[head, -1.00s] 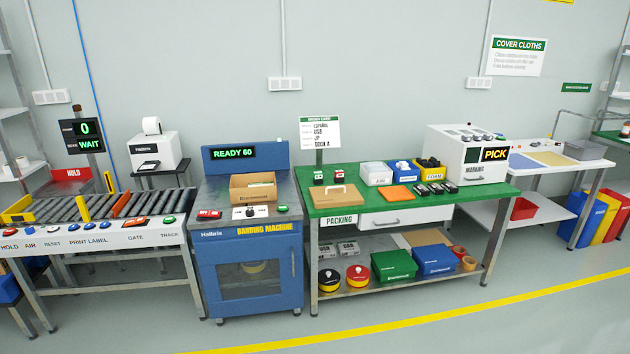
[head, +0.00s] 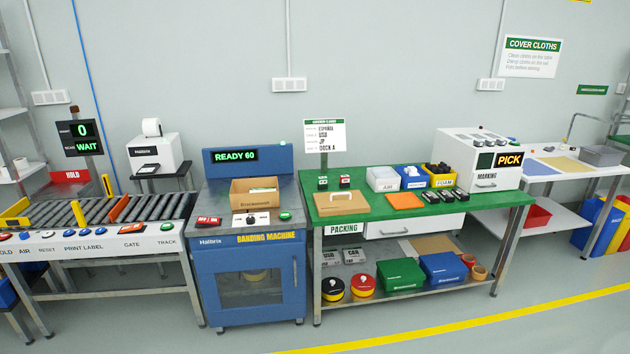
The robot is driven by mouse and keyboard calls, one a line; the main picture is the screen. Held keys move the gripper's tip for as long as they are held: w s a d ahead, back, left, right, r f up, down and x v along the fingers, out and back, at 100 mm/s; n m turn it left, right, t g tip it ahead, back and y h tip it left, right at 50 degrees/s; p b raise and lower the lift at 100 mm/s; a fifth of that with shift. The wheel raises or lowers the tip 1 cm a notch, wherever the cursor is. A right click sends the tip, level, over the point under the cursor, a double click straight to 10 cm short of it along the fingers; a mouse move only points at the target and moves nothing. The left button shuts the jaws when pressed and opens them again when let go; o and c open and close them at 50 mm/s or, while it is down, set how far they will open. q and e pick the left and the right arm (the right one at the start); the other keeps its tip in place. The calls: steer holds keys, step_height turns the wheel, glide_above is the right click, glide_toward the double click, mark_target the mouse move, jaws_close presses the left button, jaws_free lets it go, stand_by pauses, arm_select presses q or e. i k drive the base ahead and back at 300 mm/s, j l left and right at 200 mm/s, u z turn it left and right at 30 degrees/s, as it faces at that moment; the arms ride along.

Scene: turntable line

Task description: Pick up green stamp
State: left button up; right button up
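On the green-topped packing table (head: 375,209), two small upright items stand at the back left. The left one (head: 322,183) has green on it and looks like the green stamp. The one beside it (head: 344,181) has red on it. Both are too small to make out fully. They stand behind a tan board with a handle (head: 341,202). Neither of my grippers is in view, and nothing is seen touching these items.
The blue banding machine (head: 249,270) stands left of the table, with a roller conveyor (head: 90,210) farther left. White, blue and yellow bins (head: 383,179) and the white marking unit (head: 468,153) fill the table's back right. The floor in front (head: 250,338) is clear.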

mark_target(322, 181)
steer(key=i+l+u, duration=0.15)
steer(key=i, duration=0.3)
steer(key=i+l+u, duration=0.1)
steer(key=i+l, duration=0.15)
steer(key=i, duration=0.15)
steer(key=i+l+u, duration=0.15)
steer(key=i, duration=0.3)
steer(key=l, duration=0.1)
